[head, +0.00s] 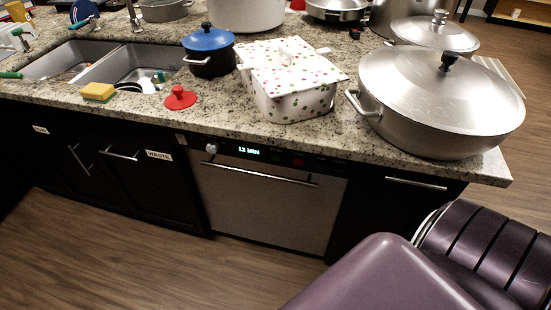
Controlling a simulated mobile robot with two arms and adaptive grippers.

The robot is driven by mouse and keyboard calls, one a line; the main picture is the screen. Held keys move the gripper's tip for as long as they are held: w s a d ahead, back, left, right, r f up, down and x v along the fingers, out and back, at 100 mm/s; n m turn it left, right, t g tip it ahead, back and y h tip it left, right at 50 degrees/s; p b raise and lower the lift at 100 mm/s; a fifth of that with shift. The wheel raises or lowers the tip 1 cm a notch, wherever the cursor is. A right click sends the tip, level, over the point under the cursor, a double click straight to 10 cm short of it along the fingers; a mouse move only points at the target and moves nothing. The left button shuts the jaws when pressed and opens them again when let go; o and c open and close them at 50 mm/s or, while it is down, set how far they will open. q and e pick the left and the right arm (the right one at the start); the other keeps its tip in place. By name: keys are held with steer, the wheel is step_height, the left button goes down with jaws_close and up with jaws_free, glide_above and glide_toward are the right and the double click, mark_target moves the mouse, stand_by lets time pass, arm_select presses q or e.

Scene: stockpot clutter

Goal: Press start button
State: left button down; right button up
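The dishwasher (262,205) has a pale steel door and sits shut under the counter, with a horizontal bar handle (259,172) near its top. Its dark control strip (325,164) runs along the top edge. A lit display (249,149) on the strip seems to read 12 MIN, with a round pale knob (211,148) to its left. Right of the display are a dim greenish button (275,154) and a dim red button (298,161). Their labels are too small to read, so I cannot tell which is start. Neither of my grippers shows.
The granite counter (215,117) overhangs the strip. A red lid (180,98) lies near its front edge, with a sponge (98,92), blue-lidded pot (209,52), dotted box (292,98) and large pan (435,105) around it. The wooden floor (130,255) before the dishwasher is clear at left.

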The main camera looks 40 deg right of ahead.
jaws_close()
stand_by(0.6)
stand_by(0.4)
